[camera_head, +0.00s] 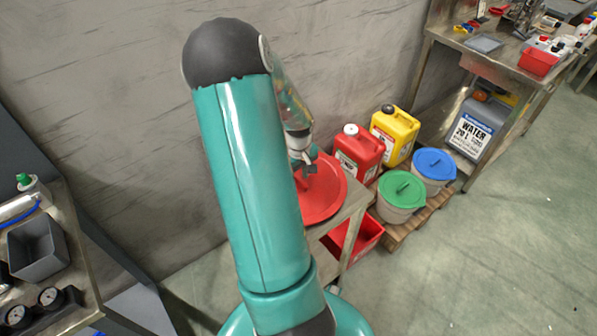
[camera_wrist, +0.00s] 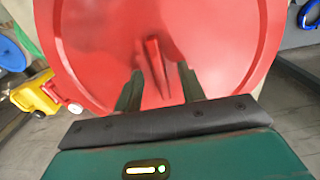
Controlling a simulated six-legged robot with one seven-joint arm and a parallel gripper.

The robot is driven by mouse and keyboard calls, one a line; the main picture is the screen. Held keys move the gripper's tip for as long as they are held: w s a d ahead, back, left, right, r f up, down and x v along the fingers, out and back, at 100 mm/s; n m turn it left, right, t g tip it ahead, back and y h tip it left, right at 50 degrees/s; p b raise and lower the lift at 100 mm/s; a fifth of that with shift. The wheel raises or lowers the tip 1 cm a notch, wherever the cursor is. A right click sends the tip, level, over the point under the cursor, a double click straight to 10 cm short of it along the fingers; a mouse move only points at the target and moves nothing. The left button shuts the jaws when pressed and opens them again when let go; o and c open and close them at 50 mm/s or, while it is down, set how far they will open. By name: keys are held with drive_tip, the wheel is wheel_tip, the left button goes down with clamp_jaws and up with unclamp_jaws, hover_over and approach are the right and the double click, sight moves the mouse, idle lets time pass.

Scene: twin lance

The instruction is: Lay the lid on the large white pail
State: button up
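A round red lid (camera_head: 328,196) lies flat at the bench, partly hidden behind my arm in the head view. In the wrist view the lid (camera_wrist: 90,35) fills most of the picture, with a raised red handle (camera_wrist: 155,62) at its middle. My gripper (camera_head: 306,170) is over the lid. In the wrist view its two fingers (camera_wrist: 159,74) are apart, one on each side of the handle, with gaps showing between. I cannot tell how deep the fingers reach. I cannot make out a large white pail without a lid in either view.
Pale pails with a green lid (camera_head: 401,189) and a blue lid (camera_head: 434,163) stand on a pallet, with red (camera_head: 358,153) and yellow (camera_head: 394,133) canisters behind. A red crate (camera_head: 366,238) is below the bench (camera_head: 350,213). The floor at right is clear.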

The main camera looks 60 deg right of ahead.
clamp_jaws()
drive_tip(key=shift+r, duration=3)
